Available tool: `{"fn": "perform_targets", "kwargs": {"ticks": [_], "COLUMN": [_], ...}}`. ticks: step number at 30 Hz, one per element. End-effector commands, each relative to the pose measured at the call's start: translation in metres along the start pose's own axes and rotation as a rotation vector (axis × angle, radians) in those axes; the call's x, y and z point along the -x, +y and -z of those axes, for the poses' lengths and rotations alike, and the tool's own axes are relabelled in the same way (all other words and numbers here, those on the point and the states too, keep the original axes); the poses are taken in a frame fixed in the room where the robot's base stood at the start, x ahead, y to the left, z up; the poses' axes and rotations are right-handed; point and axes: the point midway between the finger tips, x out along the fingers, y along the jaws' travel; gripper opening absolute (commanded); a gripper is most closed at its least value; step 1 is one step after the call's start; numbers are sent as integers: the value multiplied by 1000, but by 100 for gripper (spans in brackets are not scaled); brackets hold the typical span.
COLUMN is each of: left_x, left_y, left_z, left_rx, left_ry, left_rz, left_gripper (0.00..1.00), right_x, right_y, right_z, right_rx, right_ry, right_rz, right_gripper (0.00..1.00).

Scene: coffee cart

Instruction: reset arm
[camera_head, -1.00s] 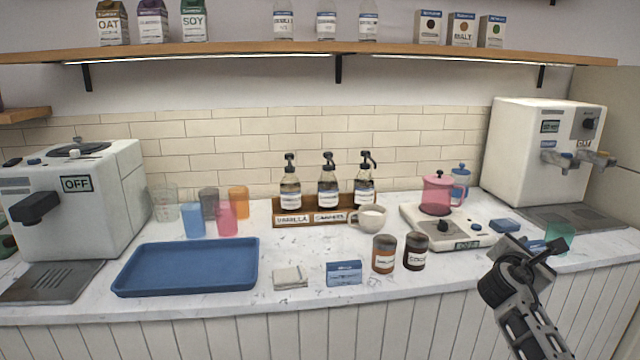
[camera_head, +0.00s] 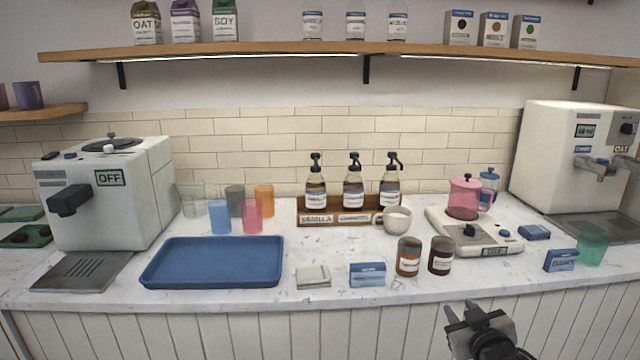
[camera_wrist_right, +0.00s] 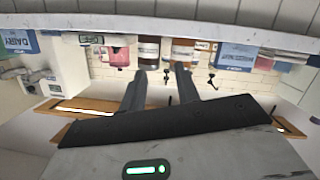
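My right gripper (camera_head: 462,307) is low in the head view, in front of the counter's front edge and below the two jars. Its two dark fingers stand apart with nothing between them. In the right wrist view the fingers (camera_wrist_right: 160,72) are also apart and empty, and the scene appears upside down. My left gripper is in neither view.
The counter (camera_head: 330,287) holds a blue tray (camera_head: 212,283), a cloth (camera_head: 313,277), a blue-and-white box (camera_head: 368,274), two jars (camera_head: 409,257), a white cup (camera_head: 397,219) and a scale (camera_head: 490,240). A blue box (camera_head: 560,260) and green cup (camera_head: 593,249) stand right. Space before the counter looks clear.

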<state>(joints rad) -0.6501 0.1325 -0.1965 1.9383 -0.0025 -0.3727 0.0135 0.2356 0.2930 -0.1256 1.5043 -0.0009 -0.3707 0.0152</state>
Motion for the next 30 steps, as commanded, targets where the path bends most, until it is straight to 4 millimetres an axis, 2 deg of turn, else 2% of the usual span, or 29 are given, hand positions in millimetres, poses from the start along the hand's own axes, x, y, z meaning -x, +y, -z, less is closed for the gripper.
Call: {"fn": "perform_targets", "kwargs": {"ticks": [1, 3, 5, 9, 12, 16, 18, 21, 30], "left_x": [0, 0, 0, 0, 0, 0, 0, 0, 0], "left_y": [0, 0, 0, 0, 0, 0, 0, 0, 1], "left_z": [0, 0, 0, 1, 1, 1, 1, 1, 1], "left_rx": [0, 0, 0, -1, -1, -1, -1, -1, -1], "left_ry": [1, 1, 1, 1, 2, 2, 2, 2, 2], "left_rz": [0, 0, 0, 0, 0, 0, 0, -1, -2], "left_gripper": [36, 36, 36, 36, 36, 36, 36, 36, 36], "right_x": [16, 41, 68, 140, 192, 243, 259, 271, 272], "right_y": [-21, -50, -75, -128, -157, -179, -186, -190, -191], "right_z": [-26, -57, -84, -138, -163, -181, -185, -187, -188], "right_rx": [-9, -25, -42, -99, -143, -189, -205, -216, -217], "right_ry": [-36, -81, -125, -231, -300, -368, -390, -405, -408], "right_rz": [33, 77, 116, 200, 246, 281, 291, 298, 299], "right_gripper": [32, 32, 32, 32, 32, 32, 32, 32, 32]}}
